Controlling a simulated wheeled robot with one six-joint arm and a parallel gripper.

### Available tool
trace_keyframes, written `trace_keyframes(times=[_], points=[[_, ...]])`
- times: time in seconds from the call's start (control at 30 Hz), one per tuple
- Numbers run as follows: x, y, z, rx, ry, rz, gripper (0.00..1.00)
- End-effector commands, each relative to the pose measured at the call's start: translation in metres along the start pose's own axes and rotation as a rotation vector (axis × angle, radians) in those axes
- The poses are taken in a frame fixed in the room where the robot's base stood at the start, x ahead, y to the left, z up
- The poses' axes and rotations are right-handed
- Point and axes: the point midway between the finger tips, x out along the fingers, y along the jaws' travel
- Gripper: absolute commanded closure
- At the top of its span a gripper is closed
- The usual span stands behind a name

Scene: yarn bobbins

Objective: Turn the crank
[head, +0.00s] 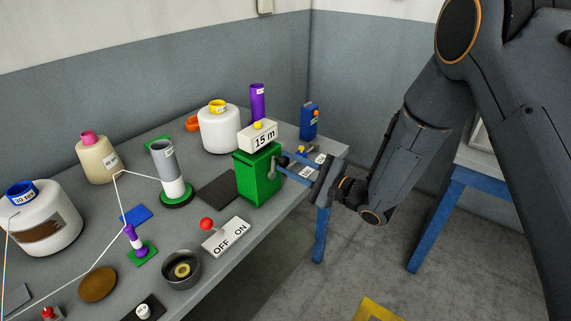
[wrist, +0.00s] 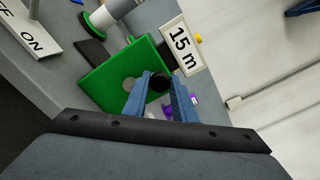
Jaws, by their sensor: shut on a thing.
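The green crank box (head: 258,178) stands near the table's front edge, with a white "15 m" sign (head: 259,136) on top. It also shows in the wrist view (wrist: 115,78), tilted, with its sign (wrist: 182,46) at the upper right. My gripper (head: 285,166) reaches in from the right at the box's side. Its blue fingers are shut on the dark crank handle (wrist: 159,82), whose round black end shows between the fingertips in the wrist view. The fingers hide most of the crank arm.
An OFF/ON plate (head: 227,236) with a red-knobbed lever (head: 207,224) lies left of the box. A white bobbin (head: 219,131), a purple cone (head: 258,103) and a blue device (head: 309,122) stand behind. The floor right of the table is open.

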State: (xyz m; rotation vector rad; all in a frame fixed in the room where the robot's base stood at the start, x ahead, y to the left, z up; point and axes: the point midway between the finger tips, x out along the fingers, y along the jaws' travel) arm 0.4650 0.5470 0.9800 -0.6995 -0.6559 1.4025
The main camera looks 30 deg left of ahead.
Motion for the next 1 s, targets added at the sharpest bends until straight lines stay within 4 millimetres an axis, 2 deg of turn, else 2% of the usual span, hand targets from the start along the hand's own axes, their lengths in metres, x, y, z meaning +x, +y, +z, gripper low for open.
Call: trace_keyframes(times=[0.33, 0.37, 0.43, 0.77, 0.87, 1.0], points=[[-0.001, 0.0, -0.001, 0.003, 0.003, -0.003, 1.0], [-0.001, 0.0, -0.001, 0.003, 0.003, -0.002, 0.71], [0.0, 0.001, 0.0, 0.003, 0.001, -0.001, 0.59], [-0.001, 0.002, 0.001, 0.002, -0.001, 0.002, 0.57], [-0.01, 0.002, 0.0, 0.003, 0.001, 0.0, 0.57], [-0.033, 0.001, -0.002, 0.004, 0.003, -0.001, 0.57]])
